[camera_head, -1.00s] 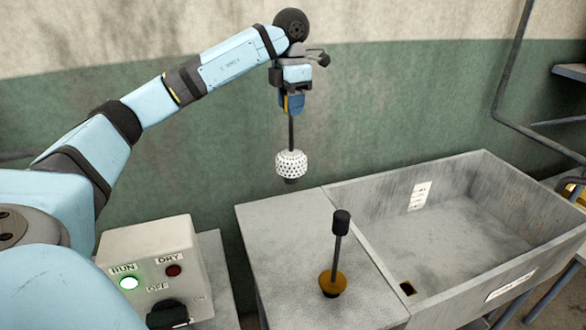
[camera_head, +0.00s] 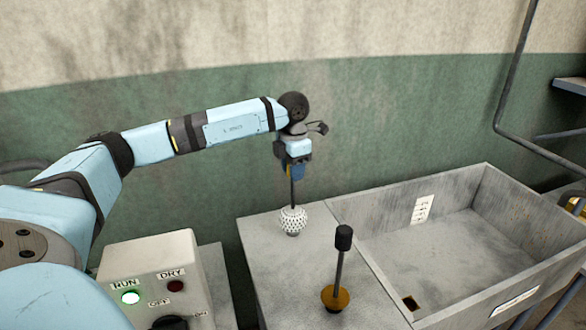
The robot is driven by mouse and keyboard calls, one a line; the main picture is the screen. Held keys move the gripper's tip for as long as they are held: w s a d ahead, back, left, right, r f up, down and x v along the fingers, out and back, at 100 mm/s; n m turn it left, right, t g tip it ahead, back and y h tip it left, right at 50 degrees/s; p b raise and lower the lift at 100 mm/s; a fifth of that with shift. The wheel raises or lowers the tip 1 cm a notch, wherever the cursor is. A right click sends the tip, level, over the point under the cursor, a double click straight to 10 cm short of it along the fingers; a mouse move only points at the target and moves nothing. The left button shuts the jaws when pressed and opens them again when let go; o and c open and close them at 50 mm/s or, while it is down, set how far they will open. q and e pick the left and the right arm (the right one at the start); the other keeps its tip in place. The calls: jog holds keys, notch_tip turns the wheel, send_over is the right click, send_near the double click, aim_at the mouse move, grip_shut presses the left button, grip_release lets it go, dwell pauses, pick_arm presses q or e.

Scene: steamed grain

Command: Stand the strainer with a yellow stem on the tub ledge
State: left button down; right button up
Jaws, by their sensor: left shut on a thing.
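My left gripper (camera_head: 294,170) points down and is shut on the dark stem (camera_head: 293,193) of a strainer. The strainer's head (camera_head: 293,221) is a white perforated ball with a dark underside. It hangs upright at the back of the grey ledge (camera_head: 270,245) left of the tub (camera_head: 470,235). I cannot tell whether its bottom touches the ledge. The stem looks dark here, and its top is hidden in the gripper. My right gripper is not in view.
A plunger-like tool (camera_head: 337,296) with an orange-brown base and black knob stands upright near the ledge's front. A control box (camera_head: 150,270) with a lit green lamp is at the left. The ledge between strainer and tool is clear. A pipe (camera_head: 503,85) runs along the wall.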

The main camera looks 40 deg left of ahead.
pick_arm(q)
jog(key=c, duration=0.8)
grip_release()
jog(key=shift+f, duration=0.1)
notch_tip(320, 180, up, 12)
jog(key=shift+r, duration=0.2)
jog(key=shift+d+f, duration=0.1)
